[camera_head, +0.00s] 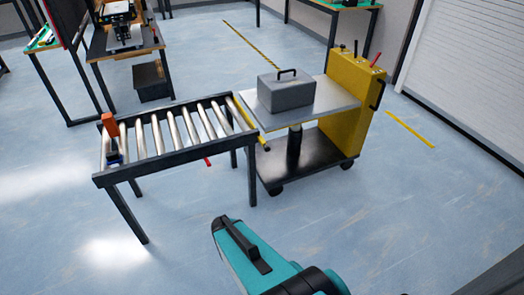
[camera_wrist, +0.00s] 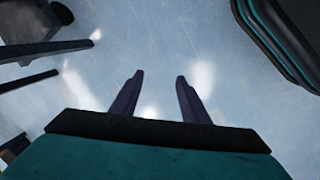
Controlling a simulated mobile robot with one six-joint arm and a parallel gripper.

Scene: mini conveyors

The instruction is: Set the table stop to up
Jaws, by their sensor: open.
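A wheeled lift cart has a grey table top (camera_head: 334,99) and a yellow column (camera_head: 352,92) on its right. A thin yellow bar (camera_head: 245,112) with a dark end runs along the table's left edge, beside the roller conveyor; it looks like the table stop, but I cannot tell whether it is up or down. A grey box with a black handle (camera_head: 284,92) sits on the table. My gripper (camera_wrist: 159,77) is open and empty, over bare floor in the wrist view. The head view shows my teal arm at the bottom, apart from the cart and conveyor.
The roller conveyor (camera_head: 174,152) stands left of the cart, with an orange-topped item (camera_head: 110,125) at its left end and a red lever (camera_head: 207,162) below its front rail. Red and black levers (camera_head: 376,58) top the column. The floor in front is clear.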

